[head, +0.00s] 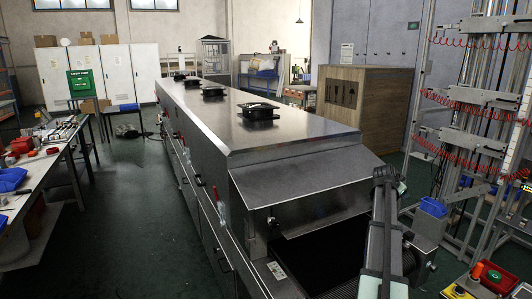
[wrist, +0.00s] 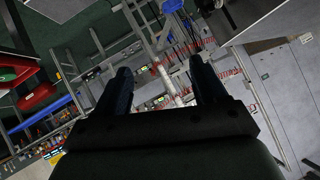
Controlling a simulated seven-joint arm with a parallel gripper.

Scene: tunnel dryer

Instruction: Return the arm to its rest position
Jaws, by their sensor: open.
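My arm shows at the lower right of the head view, rising beside the near end of the long steel tunnel dryer (head: 290,150). The head view does not clearly show the fingertips. In the wrist view my gripper (wrist: 160,75) has its two dark fingers apart, with nothing between them. Behind the fingers the wrist view shows a metal frame and red coiled hoses at a tilt.
A metal rack with red coiled hoses (head: 455,97) stands at the right, with a blue bin (head: 433,207) low on it. A red button box (head: 490,277) is at the lower right. A cluttered bench (head: 50,150) stands at the left. Open floor (head: 125,220) lies between bench and dryer.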

